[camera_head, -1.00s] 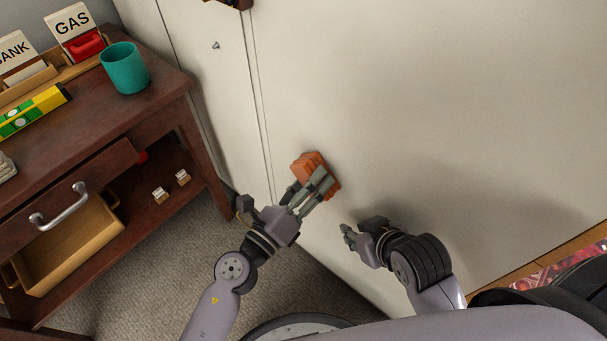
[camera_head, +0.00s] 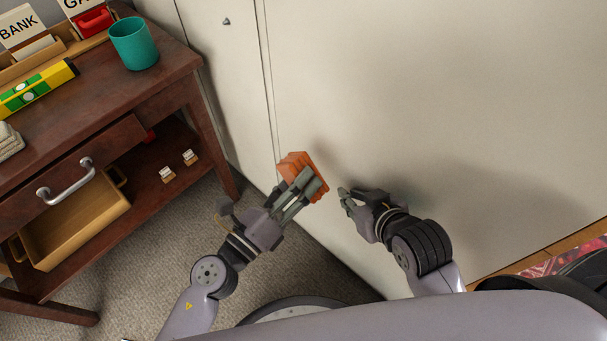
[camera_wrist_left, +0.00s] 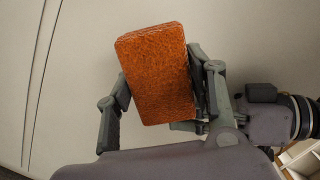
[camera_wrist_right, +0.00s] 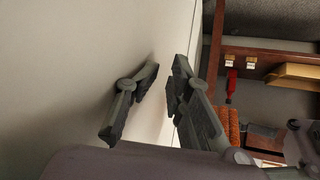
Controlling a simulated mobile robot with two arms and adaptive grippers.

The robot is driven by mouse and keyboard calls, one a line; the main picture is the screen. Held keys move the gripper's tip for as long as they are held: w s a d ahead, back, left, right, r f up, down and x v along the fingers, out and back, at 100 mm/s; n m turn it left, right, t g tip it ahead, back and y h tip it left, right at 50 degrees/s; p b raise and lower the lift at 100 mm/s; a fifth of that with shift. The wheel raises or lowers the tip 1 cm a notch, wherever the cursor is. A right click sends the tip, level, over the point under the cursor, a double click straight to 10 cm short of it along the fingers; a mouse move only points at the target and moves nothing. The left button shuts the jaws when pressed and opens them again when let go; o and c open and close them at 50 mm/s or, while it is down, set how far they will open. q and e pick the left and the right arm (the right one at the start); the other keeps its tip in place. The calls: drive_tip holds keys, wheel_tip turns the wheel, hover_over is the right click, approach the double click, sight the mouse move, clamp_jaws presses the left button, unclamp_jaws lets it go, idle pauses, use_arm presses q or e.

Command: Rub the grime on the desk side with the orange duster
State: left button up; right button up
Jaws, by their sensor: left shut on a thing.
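The orange duster (camera_head: 296,163) is a ribbed block, held clear of the floor in front of a cream panel. My left gripper (camera_head: 306,182) is shut on it. In the left wrist view the duster's rough flat face (camera_wrist_left: 158,75) shows between the fingers. The dark red-brown desk (camera_head: 195,85) stands at the left, with its right end towards my left arm. I cannot make out grime on the part of the desk that shows. The duster is apart from the desk. My right gripper (camera_head: 345,197) is open and empty, right of the duster; its spread fingers show in the right wrist view (camera_wrist_right: 162,92).
A teal cup (camera_head: 134,45) stands near the desk's right end. A yellow-green level (camera_head: 37,88) lies left of it. The drawer handle (camera_head: 66,180), a wooden tray (camera_head: 75,225) and two small blocks are below. Grey carpet (camera_head: 215,200) is open between desk and panel.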

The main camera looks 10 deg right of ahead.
sight(342, 169)
use_arm(q)
drive_tip(key=shift+a, duration=0.1)
use_arm(e)
drive_tip(key=shift+w+d+r, duration=0.1)
drive_tip(key=shift+w+r, duration=0.1)
drive_tip(key=shift+w, duration=0.05)
